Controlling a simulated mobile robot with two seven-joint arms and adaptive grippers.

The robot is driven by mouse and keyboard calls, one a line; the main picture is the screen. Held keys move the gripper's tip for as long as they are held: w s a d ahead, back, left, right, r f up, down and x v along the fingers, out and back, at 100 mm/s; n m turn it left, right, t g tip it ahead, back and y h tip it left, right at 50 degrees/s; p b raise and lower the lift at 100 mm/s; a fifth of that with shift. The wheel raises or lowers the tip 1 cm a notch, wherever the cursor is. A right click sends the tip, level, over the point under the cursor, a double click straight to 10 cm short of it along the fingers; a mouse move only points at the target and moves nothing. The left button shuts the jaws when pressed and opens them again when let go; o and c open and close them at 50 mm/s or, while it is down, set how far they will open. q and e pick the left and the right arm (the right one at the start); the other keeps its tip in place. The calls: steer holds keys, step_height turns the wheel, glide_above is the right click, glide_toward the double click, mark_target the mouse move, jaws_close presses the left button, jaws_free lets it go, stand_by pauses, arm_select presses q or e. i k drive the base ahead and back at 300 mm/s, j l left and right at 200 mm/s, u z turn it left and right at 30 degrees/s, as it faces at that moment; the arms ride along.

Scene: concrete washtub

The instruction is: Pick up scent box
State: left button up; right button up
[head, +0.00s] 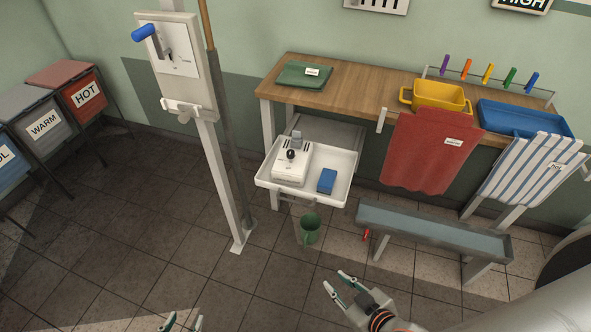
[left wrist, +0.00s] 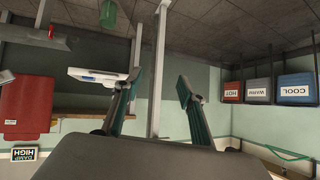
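A small blue box (head: 327,181) lies in the right part of a white tray (head: 272,185) at the front of the wooden bench. No label on it is readable, so I cannot tell if it is the scent box. A white device with a black knob (head: 291,165) stands to its left in the same tray. My left gripper (head: 181,322) is at the bottom edge, well short of the tray; in the left wrist view its fingers (left wrist: 158,85) are apart and empty. My right gripper (head: 337,283) is open and empty over the floor, below and right of the tray.
A green mug (head: 310,229) hangs or stands just below the tray. A grey trough bench (head: 430,233) is at right. A white post (head: 222,185) rises left of the tray. A red towel (head: 430,150) hangs from the wooden bench (head: 350,90). Floor at left is clear.

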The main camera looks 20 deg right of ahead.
mark_target(294, 174)
steer(key=l, duration=0.85)
steer(key=k+l+u, duration=0.1)
steer(key=l, duration=0.75)
steer(key=k+l, duration=0.1)
steer(key=l, duration=0.75)
steer(key=i, duration=0.5)
